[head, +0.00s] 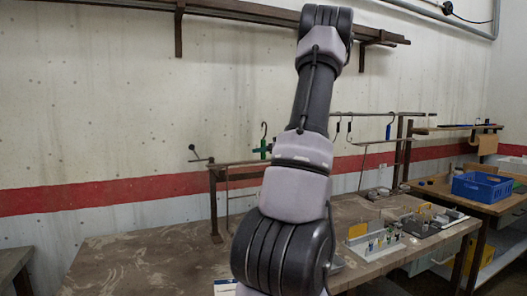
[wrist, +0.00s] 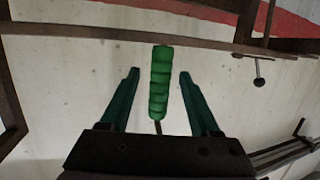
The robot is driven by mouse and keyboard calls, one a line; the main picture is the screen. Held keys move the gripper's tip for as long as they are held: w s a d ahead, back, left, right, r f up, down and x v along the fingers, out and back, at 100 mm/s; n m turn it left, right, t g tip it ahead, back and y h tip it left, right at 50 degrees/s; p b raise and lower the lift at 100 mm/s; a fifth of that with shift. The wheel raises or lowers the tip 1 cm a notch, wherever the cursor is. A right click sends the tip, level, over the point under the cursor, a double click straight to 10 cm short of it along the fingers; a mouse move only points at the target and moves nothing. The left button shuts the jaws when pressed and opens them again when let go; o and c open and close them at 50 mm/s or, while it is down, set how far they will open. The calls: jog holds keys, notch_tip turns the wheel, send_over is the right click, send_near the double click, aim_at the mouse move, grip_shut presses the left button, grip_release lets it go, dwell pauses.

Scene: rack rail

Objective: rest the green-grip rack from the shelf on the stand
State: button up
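The green grip (wrist: 160,82) stands between the two fingers of my gripper (wrist: 159,75) in the wrist view. The fingers are open, with a gap on each side of the grip. A thin rod shows at the grip's lower end. In the head view a green piece under a dark hook (head: 264,149) shows just left of my arm, by a brown metal frame (head: 215,178) on the table. My gripper is hidden in the head view. I cannot tell which structure is the stand; much of the frame is behind my arm.
A brown wall rail (head: 240,10) runs high behind my arm. Bars with dark hooks and a blue hook (head: 389,129) stand right of my arm. The table (head: 130,265) is clear at left and holds small items at right. A blue crate (head: 482,188) sits on the right-hand bench.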

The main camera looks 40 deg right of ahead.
jog(key=v, duration=1)
jog(key=shift+s, duration=0.45)
